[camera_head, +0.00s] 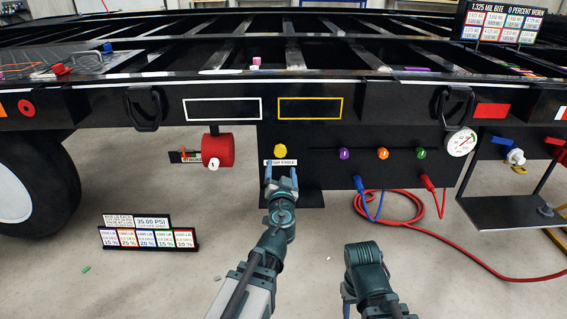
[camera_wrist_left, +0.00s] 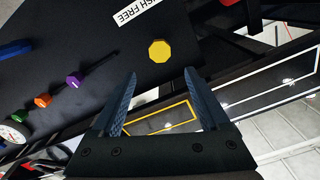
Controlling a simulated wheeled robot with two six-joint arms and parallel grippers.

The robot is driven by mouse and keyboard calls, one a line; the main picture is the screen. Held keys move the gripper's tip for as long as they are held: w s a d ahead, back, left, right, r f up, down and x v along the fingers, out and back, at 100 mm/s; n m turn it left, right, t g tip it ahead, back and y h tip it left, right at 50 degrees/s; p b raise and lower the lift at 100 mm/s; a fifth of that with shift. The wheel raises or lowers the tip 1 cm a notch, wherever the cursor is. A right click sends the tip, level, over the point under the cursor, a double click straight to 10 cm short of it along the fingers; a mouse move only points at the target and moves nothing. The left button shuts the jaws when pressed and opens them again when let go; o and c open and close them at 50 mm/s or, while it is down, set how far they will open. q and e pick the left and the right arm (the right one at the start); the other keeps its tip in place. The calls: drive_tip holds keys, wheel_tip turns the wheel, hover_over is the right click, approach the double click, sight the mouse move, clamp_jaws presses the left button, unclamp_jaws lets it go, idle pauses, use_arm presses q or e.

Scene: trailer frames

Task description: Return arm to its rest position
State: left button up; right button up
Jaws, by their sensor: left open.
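My left arm reaches up from the bottom middle in the head view. Its gripper (camera_head: 281,174) is open, just below a yellow knob (camera_head: 280,150) with a white label on the black panel. In the left wrist view, the two blue-grey fingers of this gripper (camera_wrist_left: 161,95) stand apart with nothing between them. The yellow octagonal knob (camera_wrist_left: 159,51) lies beyond the fingertips, apart from them. Part of my right arm shows at the bottom right of centre in the head view; its fingers are not visible.
The panel carries purple (camera_head: 344,154), orange (camera_head: 383,153) and green (camera_head: 420,153) knobs, a gauge (camera_head: 460,142), and blue and red hoses (camera_head: 443,200). A red cylinder (camera_head: 218,150) is left of the yellow knob. A price sign (camera_head: 150,237) stands on the open floor.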

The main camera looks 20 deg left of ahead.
use_arm(q)
drive_tip(key=shift+v, duration=0.9)
